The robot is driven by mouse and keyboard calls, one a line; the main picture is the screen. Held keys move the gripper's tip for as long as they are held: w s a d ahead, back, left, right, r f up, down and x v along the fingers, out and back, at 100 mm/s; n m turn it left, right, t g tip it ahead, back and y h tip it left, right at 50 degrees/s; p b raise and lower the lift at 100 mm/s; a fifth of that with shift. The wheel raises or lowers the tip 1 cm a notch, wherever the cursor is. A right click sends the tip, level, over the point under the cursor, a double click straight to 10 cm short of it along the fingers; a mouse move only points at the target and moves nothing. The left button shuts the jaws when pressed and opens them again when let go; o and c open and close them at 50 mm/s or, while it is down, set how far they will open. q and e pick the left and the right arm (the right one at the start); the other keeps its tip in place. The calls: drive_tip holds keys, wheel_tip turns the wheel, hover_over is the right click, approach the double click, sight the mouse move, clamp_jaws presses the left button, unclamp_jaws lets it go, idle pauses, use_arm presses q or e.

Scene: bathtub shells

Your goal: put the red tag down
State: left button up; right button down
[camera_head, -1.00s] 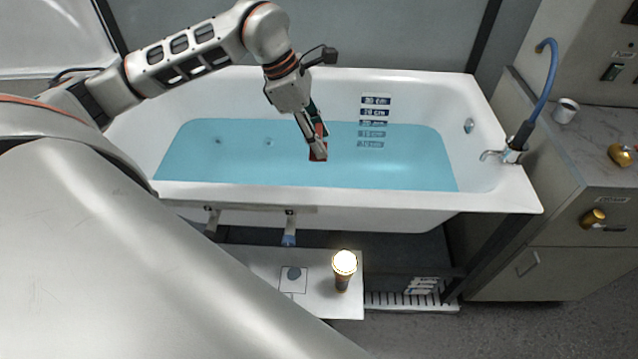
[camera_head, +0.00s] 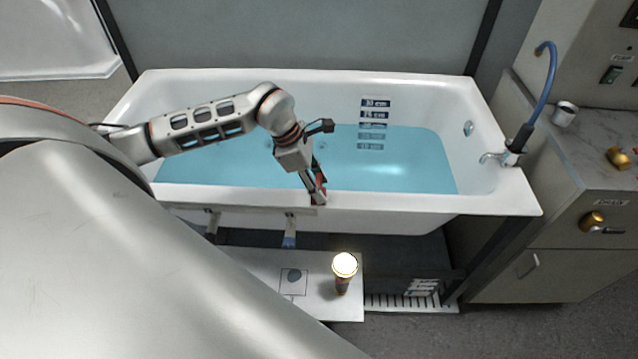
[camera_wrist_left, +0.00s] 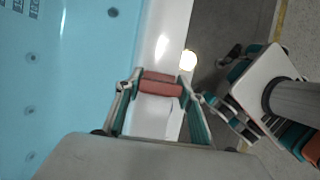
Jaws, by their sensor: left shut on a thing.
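My left gripper (camera_head: 319,199) is shut on the red tag (camera_head: 321,181). It holds the tag at the near rim of the white bathtub (camera_head: 400,202). In the left wrist view the red tag (camera_wrist_left: 160,84) spans the gap between the two fingers, with the white rim behind it. I cannot tell whether the tag touches the rim. My right gripper is outside the head view. In the left wrist view a second gripper with teal links, seemingly my right one (camera_wrist_left: 216,82), has its fingers apart with nothing visible between them.
Blue water (camera_head: 410,165) fills the tub behind the gripper. A white shelf (camera_head: 315,300) below the near side carries a lit lamp (camera_head: 344,268) and a card with a dark oval (camera_head: 293,280). A tap (camera_head: 495,158) and a counter with a cup (camera_head: 564,115) stand at the right.

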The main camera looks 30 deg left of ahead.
use_arm(q)
drive_tip(key=o, duration=1.1)
